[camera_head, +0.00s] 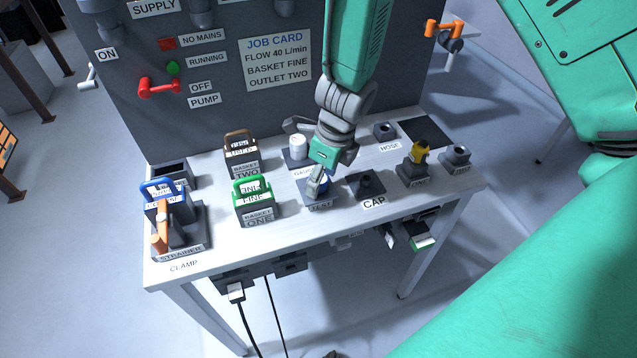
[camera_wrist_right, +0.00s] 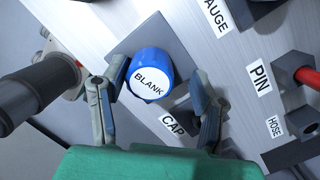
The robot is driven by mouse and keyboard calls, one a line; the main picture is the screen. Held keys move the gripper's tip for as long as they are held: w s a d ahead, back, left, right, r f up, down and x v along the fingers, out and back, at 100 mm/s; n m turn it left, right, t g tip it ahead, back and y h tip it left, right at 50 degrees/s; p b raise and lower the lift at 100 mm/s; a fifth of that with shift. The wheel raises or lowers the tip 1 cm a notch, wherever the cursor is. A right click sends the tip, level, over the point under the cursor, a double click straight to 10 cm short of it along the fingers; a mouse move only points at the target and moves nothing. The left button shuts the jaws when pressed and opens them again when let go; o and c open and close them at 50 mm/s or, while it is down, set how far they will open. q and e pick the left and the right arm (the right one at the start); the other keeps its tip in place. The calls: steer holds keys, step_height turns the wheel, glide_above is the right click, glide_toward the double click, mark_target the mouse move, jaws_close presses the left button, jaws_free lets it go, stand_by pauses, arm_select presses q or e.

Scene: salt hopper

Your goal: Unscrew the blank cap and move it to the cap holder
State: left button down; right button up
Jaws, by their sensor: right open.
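The blank cap is a blue round cap with a white top reading BLANK (camera_wrist_right: 150,83). It sits on the dark stand labelled TEST (camera_head: 321,205), mostly hidden by my gripper in the head view. My right gripper (camera_wrist_right: 158,70) is open above the stand, with its fingers on either side of the cap. The left finger in the wrist view is close to the cap; a gap shows at the other. The dark cap holder (camera_head: 367,184), labelled CAP, stands just right of the test stand with a short post. My left gripper is not in view.
Basket one (camera_head: 254,203) with a green handle and basket two (camera_head: 241,153) stand left of the gripper. The strainer (camera_head: 178,231) is farther left. A white gauge (camera_head: 298,147) stands behind. A yellow-topped fitting (camera_head: 419,155) and another dark holder (camera_head: 456,156) stand right.

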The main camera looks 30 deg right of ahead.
steer(key=shift+a, duration=0.15)
steer(key=c, duration=0.7)
steer(key=shift+a+r, duration=0.15)
steer(key=shift+a, duration=0.1)
jaws_close()
steer(key=shift+a, duration=0.35)
steer(key=shift+d+r+p, duration=0.45)
steer(key=shift+d+r, duration=0.05)
steer(key=shift+r, duration=0.05)
steer(key=shift+s+a+r+p, duration=0.1)
steer(key=shift+a+r+p, duration=0.15)
steer(key=shift+r+p, duration=0.5)
steer(key=shift+s+d+r, duration=0.1)
steer(key=shift+d+r, duration=0.05)
steer(key=shift+r, duration=0.25)
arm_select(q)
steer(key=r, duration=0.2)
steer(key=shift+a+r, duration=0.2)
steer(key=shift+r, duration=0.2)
arm_select(e)
steer(key=shift+d+r, duration=0.15)
steer(key=shift+d, duration=0.1)
